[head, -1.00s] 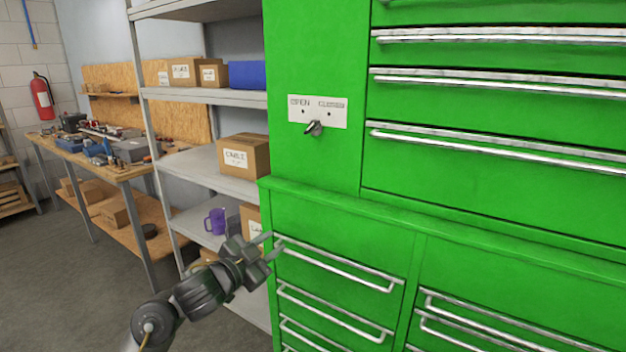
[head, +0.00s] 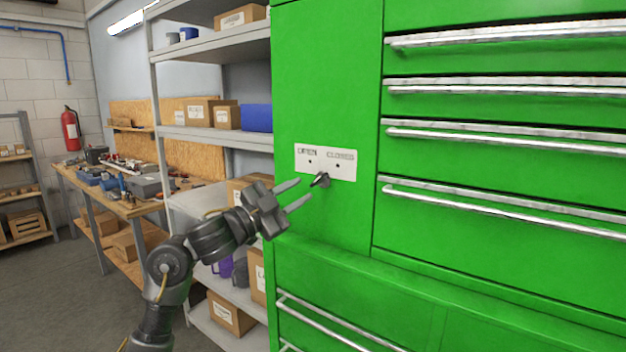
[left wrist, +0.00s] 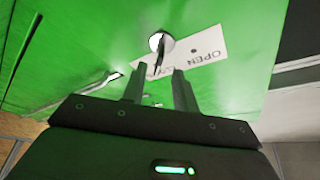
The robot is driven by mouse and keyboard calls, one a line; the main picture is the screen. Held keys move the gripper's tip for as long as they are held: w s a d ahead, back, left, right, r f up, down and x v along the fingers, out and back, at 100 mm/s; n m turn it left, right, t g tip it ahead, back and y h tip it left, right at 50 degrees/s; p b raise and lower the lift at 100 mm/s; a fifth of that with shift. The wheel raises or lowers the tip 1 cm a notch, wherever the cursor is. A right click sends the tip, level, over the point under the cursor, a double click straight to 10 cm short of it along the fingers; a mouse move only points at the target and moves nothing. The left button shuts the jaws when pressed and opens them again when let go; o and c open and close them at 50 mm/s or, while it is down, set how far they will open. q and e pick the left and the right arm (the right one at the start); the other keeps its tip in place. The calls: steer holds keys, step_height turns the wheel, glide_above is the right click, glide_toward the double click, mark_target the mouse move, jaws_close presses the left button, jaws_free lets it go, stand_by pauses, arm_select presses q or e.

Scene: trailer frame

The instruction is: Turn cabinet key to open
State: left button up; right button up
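The green cabinet (head: 330,225) has a white plate (head: 342,170) marked OPEN on the left and CLOSED on the right. The small dark key (head: 321,180) sits at the plate's lower edge, around the middle, slightly tilted. My left gripper (head: 304,190) is open, its two fingers pointing at the key from the left. In the left wrist view the key (left wrist: 160,46) has a round shiny base, and its thin handle lies in line with the gap between the open fingers (left wrist: 159,68). I cannot tell whether either finger touches it. My right gripper is out of view.
Drawers with metal handles (head: 500,205) stick out to the right of the plate and below it. A grey shelf rack (head: 222,138) with boxes stands close on the left, behind my left arm. A workbench (head: 130,205) is farther left.

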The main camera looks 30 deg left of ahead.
mark_target(312, 184)
arm_select(q)
steer(key=p+x, duration=0.1)
steer(key=x, duration=0.4)
steer(key=shift+s, duration=0.1)
jaws_close()
